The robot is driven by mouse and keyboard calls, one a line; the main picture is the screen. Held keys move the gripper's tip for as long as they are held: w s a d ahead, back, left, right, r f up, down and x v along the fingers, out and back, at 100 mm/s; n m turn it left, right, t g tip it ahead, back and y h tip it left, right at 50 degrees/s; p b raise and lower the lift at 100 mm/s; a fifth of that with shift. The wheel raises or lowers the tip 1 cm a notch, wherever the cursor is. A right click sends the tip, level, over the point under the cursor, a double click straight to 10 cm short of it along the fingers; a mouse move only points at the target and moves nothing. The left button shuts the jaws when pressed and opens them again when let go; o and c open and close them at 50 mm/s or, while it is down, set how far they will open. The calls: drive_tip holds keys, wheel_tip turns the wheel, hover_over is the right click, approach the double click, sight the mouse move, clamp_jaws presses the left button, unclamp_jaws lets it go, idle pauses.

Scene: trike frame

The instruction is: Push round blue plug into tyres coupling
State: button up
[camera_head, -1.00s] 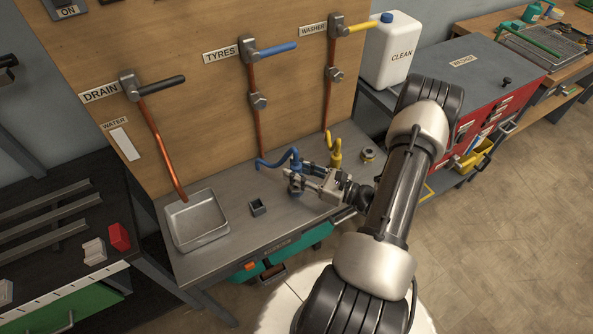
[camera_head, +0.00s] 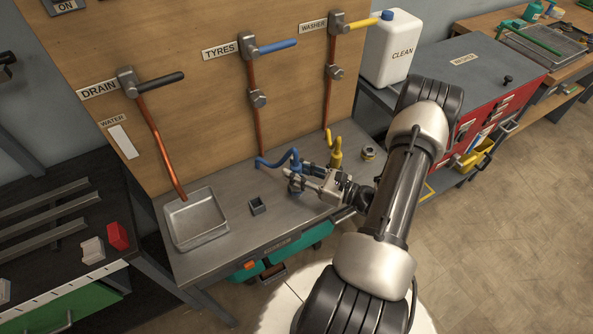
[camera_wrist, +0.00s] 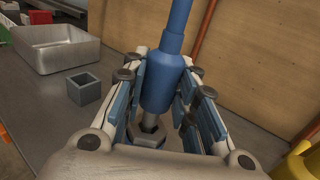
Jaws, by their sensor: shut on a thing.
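The blue plug (camera_wrist: 160,88) is a round blue body with a blue hose above it, standing upright between my fingers in the wrist view. The tyres coupling (camera_head: 258,98) is on the copper pipe under the TYRES label, apart from the plug.
A yellow plug with hose (camera_head: 335,150) stands just behind my gripper. A small grey square socket (camera_head: 258,206) and a metal tray (camera_head: 197,218) are to the left. The wooden backboard (camera_head: 205,92) carries pipes and levers. Bench space between tray and plug is mostly clear.

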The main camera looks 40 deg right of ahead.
drive_tip(key=shift+f+b, duration=1.25)
drive_tip(key=shift+f, duration=0.35)
drive_tip(key=o, duration=1.2)
drive_tip(key=v, duration=1.2)
drive_tip(key=shift+r, duration=0.1)
